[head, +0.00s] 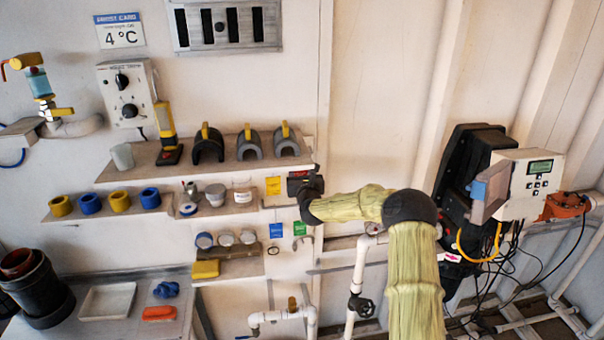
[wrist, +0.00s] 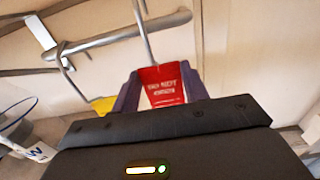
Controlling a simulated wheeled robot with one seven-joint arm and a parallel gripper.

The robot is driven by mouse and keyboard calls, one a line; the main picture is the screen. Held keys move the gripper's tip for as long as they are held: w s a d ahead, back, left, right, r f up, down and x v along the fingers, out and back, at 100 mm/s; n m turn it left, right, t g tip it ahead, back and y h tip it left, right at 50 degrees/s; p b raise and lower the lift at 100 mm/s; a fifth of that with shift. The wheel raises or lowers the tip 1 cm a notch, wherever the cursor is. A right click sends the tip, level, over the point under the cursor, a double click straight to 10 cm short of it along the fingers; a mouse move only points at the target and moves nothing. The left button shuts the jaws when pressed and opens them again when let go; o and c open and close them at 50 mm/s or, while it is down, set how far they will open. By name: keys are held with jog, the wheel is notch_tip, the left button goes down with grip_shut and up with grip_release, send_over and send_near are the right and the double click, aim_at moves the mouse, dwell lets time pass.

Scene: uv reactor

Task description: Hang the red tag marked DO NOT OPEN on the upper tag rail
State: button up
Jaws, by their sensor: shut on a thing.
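My gripper (wrist: 163,88) is shut on a red tag (wrist: 165,85) with white lettering too blurred to read surely. A thin grey wire or hook (wrist: 143,30) runs up from the tag. A grey rail (wrist: 120,36) crosses the upper left of the wrist view, and the tag is below and to the right of it. I cannot tell whether the wire touches the rail. In the head view my gripper (head: 304,186) is at the right end of the shelves, beside a yellow tag (head: 273,185); the wrist view also shows a yellow tag (wrist: 103,105) left of my fingers.
Blue (head: 276,230) and green (head: 299,229) tags hang lower down. Shelves with cups and coloured rings (head: 120,201) are to the left. White pipes with a valve (head: 361,305) stand below my arm. A control box (head: 530,185) is on the right. A clear cup (wrist: 18,125) shows at the wrist view's left edge.

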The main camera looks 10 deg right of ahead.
jog(key=shift+w+f, duration=0.2)
jog(key=shift+f, duration=0.1)
jog(key=shift+f+b, duration=1.2)
jog(key=shift+b, duration=0.45)
jog(key=o, duration=1)
jog(key=shift+o, duration=0.2)
jog(key=shift+s, duration=0.1)
jog(key=s+b, duration=0.7)
jog(key=s, duration=1)
jog(key=shift+s, duration=0.15)
jog(key=shift+a, duration=0.1)
